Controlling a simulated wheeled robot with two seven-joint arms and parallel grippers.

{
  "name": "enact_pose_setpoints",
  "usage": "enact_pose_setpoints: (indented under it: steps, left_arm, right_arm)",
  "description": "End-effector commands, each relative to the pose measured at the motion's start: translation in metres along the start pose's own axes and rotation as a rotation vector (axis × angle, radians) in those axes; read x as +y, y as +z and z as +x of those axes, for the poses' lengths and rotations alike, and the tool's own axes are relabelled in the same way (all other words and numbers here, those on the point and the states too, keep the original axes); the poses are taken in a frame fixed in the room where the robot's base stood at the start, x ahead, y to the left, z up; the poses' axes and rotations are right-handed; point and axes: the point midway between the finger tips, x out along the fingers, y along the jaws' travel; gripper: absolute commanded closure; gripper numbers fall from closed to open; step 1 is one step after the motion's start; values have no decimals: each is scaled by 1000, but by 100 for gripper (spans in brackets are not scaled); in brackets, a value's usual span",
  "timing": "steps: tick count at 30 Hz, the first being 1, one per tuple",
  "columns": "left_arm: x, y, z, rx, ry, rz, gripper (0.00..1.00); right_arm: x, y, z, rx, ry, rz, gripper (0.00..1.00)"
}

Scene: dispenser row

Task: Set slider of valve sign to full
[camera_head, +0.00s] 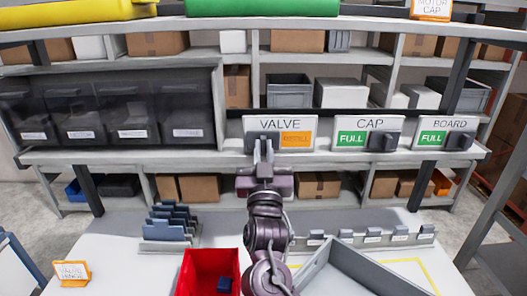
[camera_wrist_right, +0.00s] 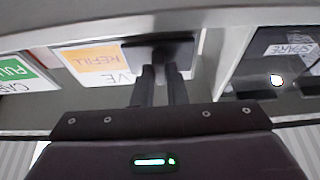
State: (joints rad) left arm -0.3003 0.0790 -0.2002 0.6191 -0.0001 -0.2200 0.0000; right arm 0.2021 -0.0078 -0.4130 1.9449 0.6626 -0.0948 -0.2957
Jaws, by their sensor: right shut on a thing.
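The valve sign (camera_head: 280,124) stands on the shelf edge in the head view, with its orange REFILL field showing at the right. Its dark slider (camera_head: 251,144) covers the left part of the sign. My right gripper (camera_head: 263,146) is in front of the slider and shut on it. In the right wrist view the sign (camera_wrist_right: 105,76) appears upside down, with the fingers (camera_wrist_right: 160,72) at the dark slider block (camera_wrist_right: 160,48). The fingers hide part of the slider. My left gripper is not in view.
The cap sign (camera_head: 368,124) and board sign (camera_head: 447,124) to the right show green FULL, with their sliders at the right. Dark dispenser bins (camera_head: 128,113) stand left of the valve sign. Below are a red bin (camera_head: 196,265) and a white table (camera_head: 135,270).

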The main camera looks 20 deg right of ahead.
Motion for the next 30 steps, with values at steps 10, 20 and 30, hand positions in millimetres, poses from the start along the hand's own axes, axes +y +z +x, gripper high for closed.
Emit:
enact_pose_setpoints:
  steps: [10, 20, 30]
  left_arm:
    - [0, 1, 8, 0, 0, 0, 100]
    - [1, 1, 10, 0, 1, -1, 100]
    - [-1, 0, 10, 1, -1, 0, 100]
  right_arm:
    - [60, 3, -1, -1, 3, -3, 100]
    - [86, 0, 0, -1, 4, 0, 100]
    - [85, 0, 0, 0, 3, 0, 66]
